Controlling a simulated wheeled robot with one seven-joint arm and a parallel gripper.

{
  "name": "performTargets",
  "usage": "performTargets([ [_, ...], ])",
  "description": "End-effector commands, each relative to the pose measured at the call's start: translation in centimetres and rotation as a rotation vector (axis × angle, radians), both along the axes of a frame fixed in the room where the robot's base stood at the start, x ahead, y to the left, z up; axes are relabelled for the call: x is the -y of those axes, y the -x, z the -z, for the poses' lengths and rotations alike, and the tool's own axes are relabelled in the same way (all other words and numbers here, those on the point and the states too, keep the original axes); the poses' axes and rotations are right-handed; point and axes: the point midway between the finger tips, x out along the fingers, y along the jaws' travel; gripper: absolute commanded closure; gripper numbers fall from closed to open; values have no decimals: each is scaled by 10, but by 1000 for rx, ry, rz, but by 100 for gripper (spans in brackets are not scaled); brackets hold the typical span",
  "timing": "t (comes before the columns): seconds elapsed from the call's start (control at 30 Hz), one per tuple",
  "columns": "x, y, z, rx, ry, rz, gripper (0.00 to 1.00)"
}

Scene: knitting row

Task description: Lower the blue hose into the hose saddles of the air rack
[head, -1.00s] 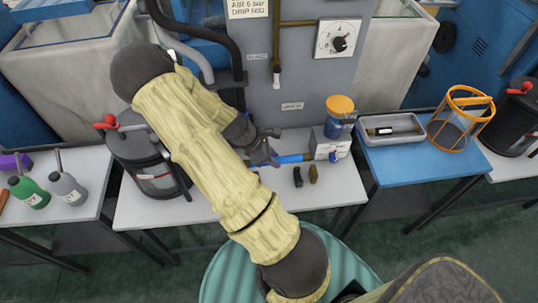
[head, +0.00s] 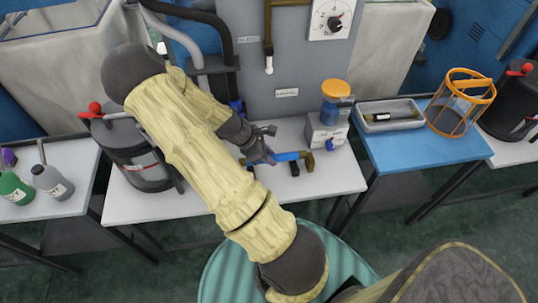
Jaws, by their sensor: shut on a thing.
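My gripper (head: 262,152) is shut on the blue hose (head: 288,156) above the white table, partly hidden by my arm. The hose extends right from the jaws. In this view it crosses over a dark block (head: 294,169) and meets a brass-coloured block (head: 310,161), which look like the hose saddles. I cannot tell whether the hose touches them or hangs just above. The hose's left part is hidden behind the gripper.
A dark pot (head: 138,160) stands left of my arm. A blue table (head: 420,148) at right holds a grey tray (head: 365,122) and an orange cage (head: 460,110).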

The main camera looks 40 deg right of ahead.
Motion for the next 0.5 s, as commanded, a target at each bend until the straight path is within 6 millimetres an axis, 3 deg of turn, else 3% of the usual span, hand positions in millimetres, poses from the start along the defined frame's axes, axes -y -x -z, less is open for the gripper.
performTargets([
  [0.5,0,0,40,-1,0,1,99],
])
